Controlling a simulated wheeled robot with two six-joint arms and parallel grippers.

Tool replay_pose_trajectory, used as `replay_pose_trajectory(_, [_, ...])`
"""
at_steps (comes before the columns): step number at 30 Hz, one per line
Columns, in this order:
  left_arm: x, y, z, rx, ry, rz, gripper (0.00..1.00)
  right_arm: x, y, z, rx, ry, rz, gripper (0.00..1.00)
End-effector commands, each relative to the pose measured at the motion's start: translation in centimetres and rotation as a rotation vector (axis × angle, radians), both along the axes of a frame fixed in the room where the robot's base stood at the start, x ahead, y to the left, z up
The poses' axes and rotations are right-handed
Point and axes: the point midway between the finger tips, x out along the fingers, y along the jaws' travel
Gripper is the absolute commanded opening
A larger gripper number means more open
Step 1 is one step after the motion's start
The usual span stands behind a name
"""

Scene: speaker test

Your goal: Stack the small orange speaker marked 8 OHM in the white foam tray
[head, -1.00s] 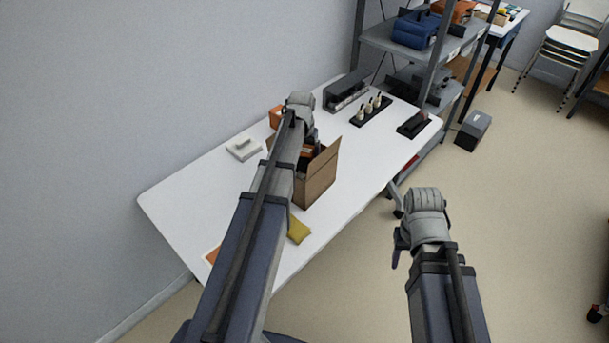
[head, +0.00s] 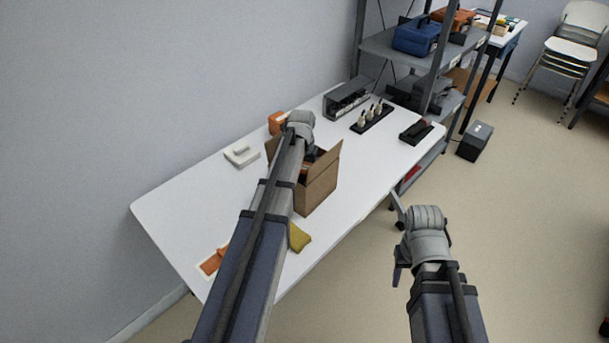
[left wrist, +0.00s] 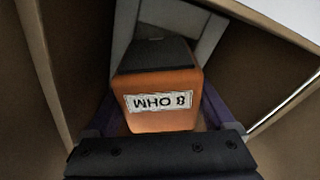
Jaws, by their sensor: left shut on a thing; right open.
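The small orange speaker (left wrist: 165,88), with a dark top and a white "8 OHM" label that reads upside down, shows in the left wrist view. My left gripper (left wrist: 158,118) is shut on it, with purple fingers at both sides. In the head view my left gripper (head: 301,135) reaches down into an open cardboard box (head: 318,188), which hides its fingertips. Pale walls (left wrist: 160,14) behind the speaker may be the white foam tray; I cannot tell for sure. My right gripper (head: 398,240) is open and empty, beyond the table's front edge.
On the white table (head: 170,215) are a white item (head: 241,154), an orange block (head: 276,121), a yellow cloth-like piece (head: 299,237), a grey rack (head: 347,99) and a black holder (head: 372,118) with pale bottles. Box flaps stand up around my left gripper. Metal shelves (head: 380,42) stand behind.

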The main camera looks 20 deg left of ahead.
Motion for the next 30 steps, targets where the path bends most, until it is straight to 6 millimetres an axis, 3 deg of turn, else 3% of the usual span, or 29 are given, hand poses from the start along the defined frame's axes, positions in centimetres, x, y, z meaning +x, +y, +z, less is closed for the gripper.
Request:
replay_pose_trajectory(8, [0.0,0.0,-0.8,0.0,0.0,0.0,0.0,0.0,0.0,-0.8,0.0,0.0,0.0,0.5])
replay_pose_trajectory(9, [0.0,0.0,-0.7,0.0,0.0,0.0,0.9,0.0,0.0,-0.7,0.0,0.0,0.0,0.5])
replay_pose_trajectory(12, [0.0,0.0,-0.6,0.0,0.0,0.0,1.0,0.0,0.0,-0.6,0.0,0.0,0.0,0.5])
replay_pose_trajectory(23, [0.0,0.0,-0.3,0.0,0.0,0.0,1.0,0.0,0.0,-0.3,0.0,0.0,0.0,0.5])
replay_pose_trajectory(30, [-0.2,0.0,1.6,0.0,0.0,0.0,1.0,0.0,0.0,1.6,0.0,0.0,0.0,0.5])
